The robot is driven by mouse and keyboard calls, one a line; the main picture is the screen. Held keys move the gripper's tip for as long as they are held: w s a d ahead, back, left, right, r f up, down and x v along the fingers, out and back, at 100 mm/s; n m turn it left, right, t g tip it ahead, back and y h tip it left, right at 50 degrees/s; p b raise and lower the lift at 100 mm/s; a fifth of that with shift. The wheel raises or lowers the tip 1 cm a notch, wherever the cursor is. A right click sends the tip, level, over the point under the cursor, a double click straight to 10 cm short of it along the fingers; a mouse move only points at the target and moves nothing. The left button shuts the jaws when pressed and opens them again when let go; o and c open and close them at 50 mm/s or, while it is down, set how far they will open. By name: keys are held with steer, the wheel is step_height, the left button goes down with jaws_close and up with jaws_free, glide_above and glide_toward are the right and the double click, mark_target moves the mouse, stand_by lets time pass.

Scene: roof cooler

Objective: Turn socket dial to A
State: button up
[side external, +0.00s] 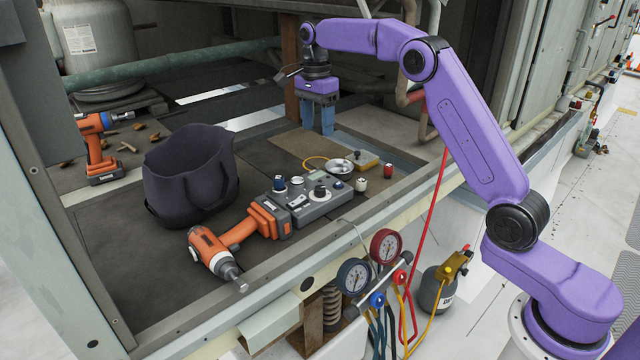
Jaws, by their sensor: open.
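A grey control box (312,208) lies on the deck at the centre, with several knobs and switches on its top.
A dark fabric bag (190,178) stands left of the box. An orange power tool (235,235) lies against the box's left side. Pressure gauges (354,276) hang in front of the ledge.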

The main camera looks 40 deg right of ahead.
mark_target(320, 187)
steer(key=f, duration=1.7)
steer(key=shift+s+d+f, duration=0.1)
steer(key=shift+s+f, duration=0.1)
steer(key=shift+s, duration=0.15)
steer(key=c, duration=1.1)
